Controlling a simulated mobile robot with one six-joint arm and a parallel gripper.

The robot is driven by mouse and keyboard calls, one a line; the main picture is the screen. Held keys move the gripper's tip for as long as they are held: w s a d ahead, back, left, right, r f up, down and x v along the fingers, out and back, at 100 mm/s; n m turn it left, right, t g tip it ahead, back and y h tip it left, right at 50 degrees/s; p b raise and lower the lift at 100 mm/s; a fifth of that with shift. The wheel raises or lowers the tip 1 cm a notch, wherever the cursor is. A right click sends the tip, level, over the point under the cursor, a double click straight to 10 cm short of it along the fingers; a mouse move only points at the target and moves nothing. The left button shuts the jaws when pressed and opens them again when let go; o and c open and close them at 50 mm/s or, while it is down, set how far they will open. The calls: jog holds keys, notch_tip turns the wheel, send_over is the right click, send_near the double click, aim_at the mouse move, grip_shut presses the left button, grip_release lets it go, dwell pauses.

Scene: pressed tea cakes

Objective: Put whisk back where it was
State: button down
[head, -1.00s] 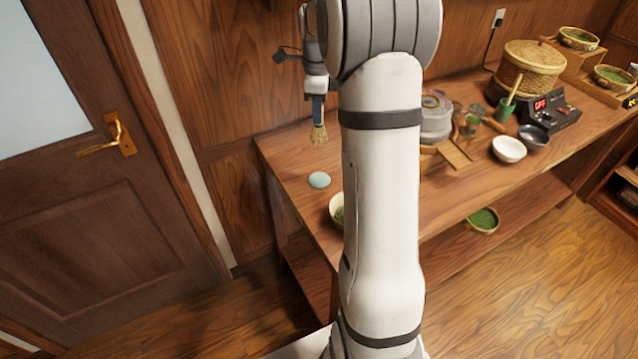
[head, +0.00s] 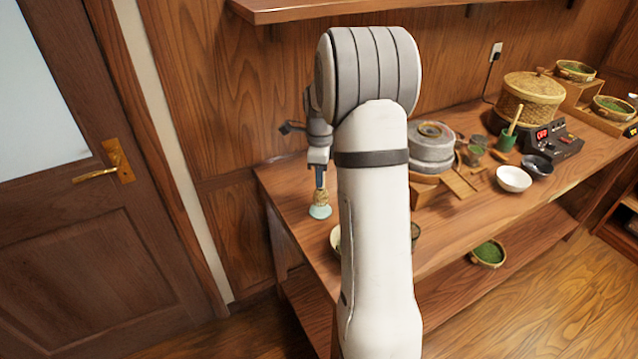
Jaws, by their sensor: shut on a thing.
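The whisk (head: 321,197) is a small tan bamboo piece held upright, bristles down, in my gripper (head: 320,184). My gripper is shut on it at the left end of the wooden table. Directly under the whisk is a small round pale green piece (head: 320,212), probably its stand. The whisk's lower end overlaps this piece in the picture; I cannot tell whether it touches it or is seated on it. The fingers are small and partly hidden by the wrist.
The wooden table (head: 290,187) is bare around the green piece. A bowl (head: 335,238) is mostly hidden behind my arm. A grey stone mill (head: 432,148), a white bowl (head: 514,179), a dark bowl (head: 537,166) and a steamer basket (head: 530,98) stand to the right. A shelf (head: 330,8) hangs above.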

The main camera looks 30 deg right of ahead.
jog(key=shift+f, duration=1.6)
jog(key=c, duration=1.3)
grip_release()
jog(key=shift+r, duration=0.15)
notch_tip(320, 180, up, 11)
jog(key=shift+r+b, duration=0.1)
jog(key=shift+b, duration=0.2)
jog(key=shift+r, duration=0.3)
jog(key=shift+s+a+r, duration=0.15)
jog(key=shift+a+r, duration=0.1)
jog(key=s+a+r+n+t, duration=0.2)
jog(key=s+a+r+n, duration=0.2)
jog(key=s+a+n, duration=0.7)
jog(key=s+a+f+n, duration=0.2)
jog(key=s+n, duration=0.5)
jog(key=s+a+f+n+t, duration=0.1)
jog(key=s+a+n, duration=0.2)
jog(key=s+n, duration=0.3)
jog(key=shift+s+f+n, duration=0.35)
jog(key=shift+s+n, duration=0.05)
jog(key=shift+s, duration=0.65)
